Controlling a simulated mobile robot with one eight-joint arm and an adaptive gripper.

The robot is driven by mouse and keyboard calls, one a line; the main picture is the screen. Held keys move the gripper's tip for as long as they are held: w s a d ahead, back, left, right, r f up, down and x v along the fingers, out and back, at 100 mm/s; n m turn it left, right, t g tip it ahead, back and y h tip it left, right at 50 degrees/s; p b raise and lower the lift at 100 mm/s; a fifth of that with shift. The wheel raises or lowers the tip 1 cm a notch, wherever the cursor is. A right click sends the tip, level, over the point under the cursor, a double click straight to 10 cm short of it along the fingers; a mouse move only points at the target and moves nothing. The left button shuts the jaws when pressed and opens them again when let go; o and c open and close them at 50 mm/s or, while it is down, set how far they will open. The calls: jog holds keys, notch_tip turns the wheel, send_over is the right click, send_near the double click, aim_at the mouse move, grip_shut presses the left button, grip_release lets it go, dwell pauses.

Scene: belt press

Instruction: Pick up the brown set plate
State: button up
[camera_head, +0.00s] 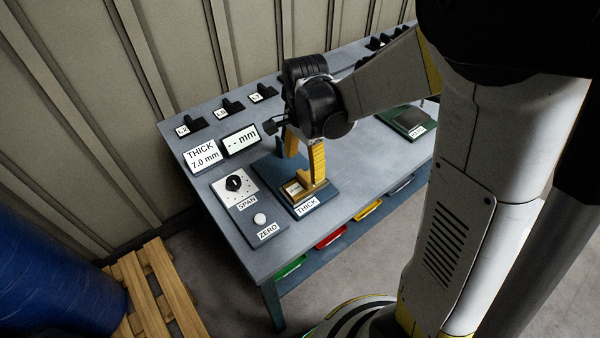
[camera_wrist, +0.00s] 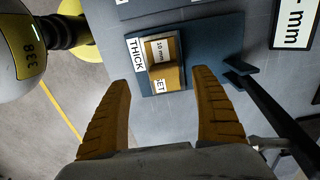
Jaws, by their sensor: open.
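The brown set plate (camera_wrist: 170,73) lies on a dark blue base marked THICK (camera_wrist: 203,60) in the wrist view. White labels on the plate read "10 mm" and, partly cut off, "SET". In the head view the plate (camera_head: 298,194) shows at the front of the base, partly behind a yellow finger. My gripper (camera_head: 304,168) is open and points down above the base. In the wrist view, the fingertips of my gripper (camera_wrist: 162,82) stand on either side of the plate's near end, with nothing held. I cannot tell their exact height above it.
The grey bench (camera_head: 345,205) also bears a SPAN dial and ZERO button panel (camera_head: 247,205), a THICK 7.0 mm sign (camera_head: 202,156) and a "-- mm" display (camera_head: 240,141). A black arm (camera_wrist: 262,92) reaches over the base. Black holders line the back edge.

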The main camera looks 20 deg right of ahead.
aim_at(304, 176)
jog(key=f+b, duration=0.1)
jog(key=f, duration=0.1)
jog(key=f+b, duration=0.1)
jog(key=f, duration=0.2)
jog(key=w+f+b, duration=0.1)
jog(key=f, duration=0.1)
jog(key=shift+d+f, duration=0.15)
jog(key=shift+d, duration=0.1)
jog(key=shift+s, duration=0.1)
jog(key=shift+c, duration=0.2)
jog(key=c, duration=1.5)
